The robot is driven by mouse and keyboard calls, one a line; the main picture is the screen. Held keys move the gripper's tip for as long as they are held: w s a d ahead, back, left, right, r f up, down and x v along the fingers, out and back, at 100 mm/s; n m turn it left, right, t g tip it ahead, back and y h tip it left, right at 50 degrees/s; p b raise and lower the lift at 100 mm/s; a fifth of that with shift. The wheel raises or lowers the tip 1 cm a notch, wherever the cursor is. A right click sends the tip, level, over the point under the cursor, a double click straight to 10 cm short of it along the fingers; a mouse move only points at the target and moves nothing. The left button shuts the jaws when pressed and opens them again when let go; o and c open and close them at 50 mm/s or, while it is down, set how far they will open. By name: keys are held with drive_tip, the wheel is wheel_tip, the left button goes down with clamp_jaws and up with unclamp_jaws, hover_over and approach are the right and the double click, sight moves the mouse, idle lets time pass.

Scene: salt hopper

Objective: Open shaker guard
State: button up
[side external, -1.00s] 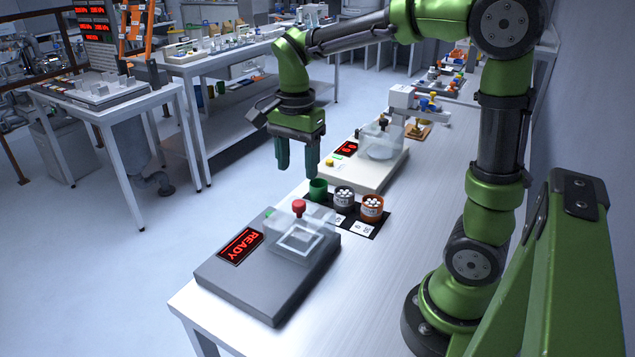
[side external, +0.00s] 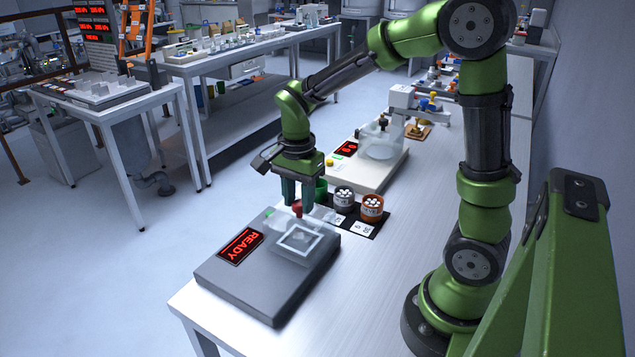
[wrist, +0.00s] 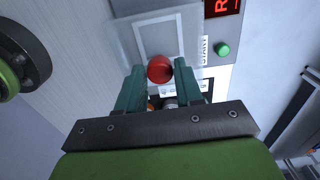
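The shaker (side external: 262,281) is a grey box at the front of the table with a red READY display (side external: 240,246). Its clear guard (side external: 318,238) lies shut over a white square on its top, and a red knob (side external: 297,208) stands on the guard. My gripper (side external: 298,210) points down at the knob. In the wrist view the red knob (wrist: 160,69) sits between the tips of my open gripper (wrist: 160,75), with a small gap visible at each side. The guard's clear plate (wrist: 125,40) shows beyond the knob.
A green cup (side external: 321,189), a dark cup of white balls (side external: 344,199) and an orange cup of white balls (side external: 372,207) stand on a black mat close behind the guard. A beige scale (side external: 365,173) stands farther back. A green START button (wrist: 223,49) is beside the guard.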

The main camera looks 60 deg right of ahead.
clamp_jaws()
drive_tip(key=a, duration=1.1)
drive_tip(key=shift+a, duration=0.4)
drive_tip(key=shift+o, duration=2.4)
unclamp_jaws()
drive_tip(key=shift+r, duration=0.1)
wheel_tip(320, 180, up, 17)
